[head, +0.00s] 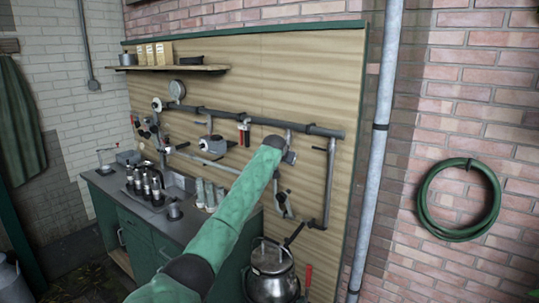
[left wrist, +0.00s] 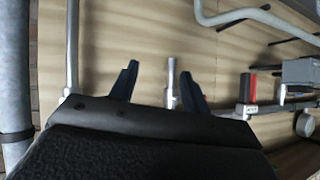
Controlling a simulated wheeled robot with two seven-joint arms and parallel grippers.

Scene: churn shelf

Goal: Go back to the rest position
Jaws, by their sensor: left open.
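My left arm in its green sleeve rises from the bottom of the head view towards the pipework on the wooden board (head: 230,58). Its gripper end (head: 287,153) is small there, in front of the board near the right end of the long dark pipe (head: 260,119). In the left wrist view my left gripper (left wrist: 160,72) is open, its two dark fingers apart. A short metal stub (left wrist: 171,82) shows between the fingers; I cannot tell whether it touches them. Nothing is seen held. My right gripper is in neither view.
A green counter (head: 137,234) with dark bottles stands below the board, left of my arm. A metal churn (head: 272,272) stands at bottom centre. A red-handled valve (left wrist: 247,92) is right of the gripper. A grey downpipe (head: 378,140) and coiled green hose (head: 425,200) are at right.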

